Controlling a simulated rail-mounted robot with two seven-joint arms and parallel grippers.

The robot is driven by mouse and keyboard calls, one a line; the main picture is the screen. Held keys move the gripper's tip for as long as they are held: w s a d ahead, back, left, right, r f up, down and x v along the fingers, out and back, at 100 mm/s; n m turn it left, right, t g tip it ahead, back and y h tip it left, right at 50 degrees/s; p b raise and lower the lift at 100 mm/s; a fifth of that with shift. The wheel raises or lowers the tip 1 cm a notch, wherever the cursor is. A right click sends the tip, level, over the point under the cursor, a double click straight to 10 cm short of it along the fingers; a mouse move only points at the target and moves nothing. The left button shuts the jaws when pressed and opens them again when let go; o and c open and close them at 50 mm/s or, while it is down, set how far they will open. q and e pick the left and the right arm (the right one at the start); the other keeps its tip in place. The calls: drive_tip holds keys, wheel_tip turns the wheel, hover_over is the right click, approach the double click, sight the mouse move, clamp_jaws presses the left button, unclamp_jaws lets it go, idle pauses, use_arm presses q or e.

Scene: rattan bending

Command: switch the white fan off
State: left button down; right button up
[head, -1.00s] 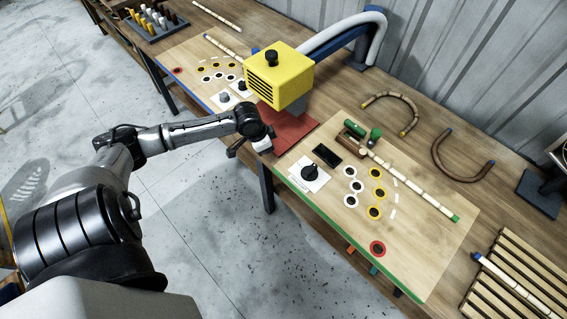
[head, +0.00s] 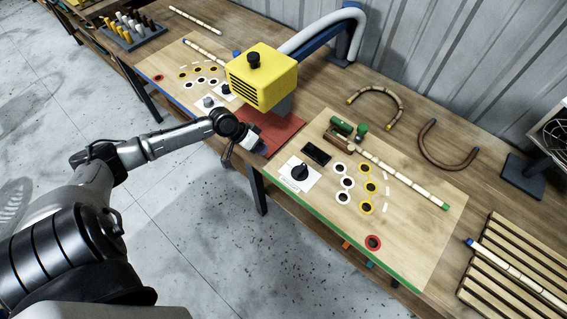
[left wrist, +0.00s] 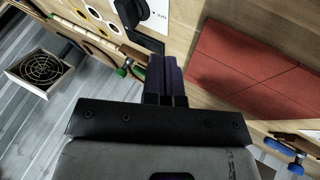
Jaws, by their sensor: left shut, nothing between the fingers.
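The white fan (head: 557,130) shows only in part at the right edge of the head view, a pale box with a dark round grille. In the left wrist view the fan (left wrist: 40,72) lies at the far left, its grille facing the camera. My left gripper (head: 260,146) is at the front edge of the red mat, far from the fan. In the left wrist view its dark fingers (left wrist: 165,73) are together and empty, near a black knob. My right gripper is not in view.
The green-edged board (head: 405,262), with a black knob (head: 299,172) and rattan pieces, lies to the right. Bent rods (head: 447,148), a dark blue stand (head: 530,188) and a slatted rack (head: 512,268) lie farther right.

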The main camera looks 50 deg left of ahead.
sight(300, 171)
use_arm(q)
drive_tip(key=x, duration=0.9)
drive_tip(key=shift+w+d+f+b, duration=0.1)
drive_tip(key=shift+f+b, duration=0.1)
drive_tip(key=shift+b, duration=0.2)
drive_tip(key=d, duration=0.1)
drive_tip(key=d+p, duration=0.1)
drive_tip(key=shift+w+d+f, duration=0.1)
drive_tip(key=shift+w+d, duration=0.25)
drive_tip(key=shift+d, duration=0.05)
drive_tip(key=shift+w+d, duration=0.1)
drive_tip(key=shift+d, duration=0.55)
